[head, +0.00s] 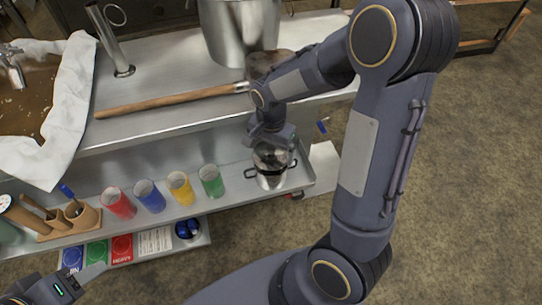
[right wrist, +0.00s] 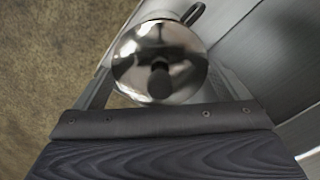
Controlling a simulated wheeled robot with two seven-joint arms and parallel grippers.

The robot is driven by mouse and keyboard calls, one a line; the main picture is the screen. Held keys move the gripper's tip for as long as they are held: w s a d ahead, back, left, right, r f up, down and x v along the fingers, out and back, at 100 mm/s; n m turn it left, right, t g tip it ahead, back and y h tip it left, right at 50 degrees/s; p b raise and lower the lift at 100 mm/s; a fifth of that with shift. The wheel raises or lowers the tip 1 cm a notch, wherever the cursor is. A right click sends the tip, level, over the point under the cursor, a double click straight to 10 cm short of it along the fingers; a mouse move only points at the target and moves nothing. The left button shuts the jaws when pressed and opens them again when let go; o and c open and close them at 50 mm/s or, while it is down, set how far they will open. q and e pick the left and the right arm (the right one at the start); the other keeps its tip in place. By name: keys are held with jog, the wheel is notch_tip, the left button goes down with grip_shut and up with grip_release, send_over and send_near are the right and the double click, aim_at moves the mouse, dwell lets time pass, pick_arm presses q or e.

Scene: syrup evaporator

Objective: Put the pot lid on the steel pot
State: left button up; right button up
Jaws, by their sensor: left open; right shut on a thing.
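The steel pot (head: 270,183), with black side handles, stands at the right end of the lower shelf. The shiny round pot lid (head: 271,157) with a dark knob is at the pot's mouth, under my right gripper (head: 271,138). In the right wrist view the lid (right wrist: 150,50) lies in front of my right gripper, and one dark pot handle (right wrist: 194,13) shows past its rim. My right gripper is shut on the lid. I cannot tell whether the lid is seated on the rim. My left gripper (head: 72,284) is open and empty at the lower left.
Red (head: 120,204), blue (head: 149,196), yellow (head: 180,188) and green (head: 211,181) cups stand in a row left of the pot. A wooden utensil holder (head: 82,215) is further left. The steel counter (head: 180,75) above holds a wooden-handled tool (head: 170,101) and a large steel vessel (head: 240,30).

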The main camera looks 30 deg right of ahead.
aim_at(271, 155)
jog(key=shift+w+f+b, duration=0.2)
jog(key=shift+f+b, duration=0.25)
jog(key=shift+f, duration=1.35)
jog(key=shift+f+b, duration=0.35)
jog(key=shift+f, duration=0.1)
jog(key=o, duration=0.6)
jog(key=shift+o, duration=0.2)
notch_tip(271, 155, up, 12)
jog(key=p, duration=0.4)
jog(key=shift+s+r, duration=0.2)
jog(key=shift+r, duration=0.45)
jog(key=s+a+r+n+t+y, duration=0.2)
jog(key=s+r+n, duration=0.2)
jog(key=s, duration=0.4)
jog(key=s+a+r+n+t+y, duration=0.1)
jog(key=s+a+r+n+t, duration=0.1)
jog(key=s+n, duration=0.4)
jog(key=s+r+t, duration=0.1)
jog(key=s, duration=0.1)
jog(key=shift+s+r+t+y, duration=0.3)
jog(key=shift+r+y, duration=0.05)
jog(key=shift+y, duration=0.05)
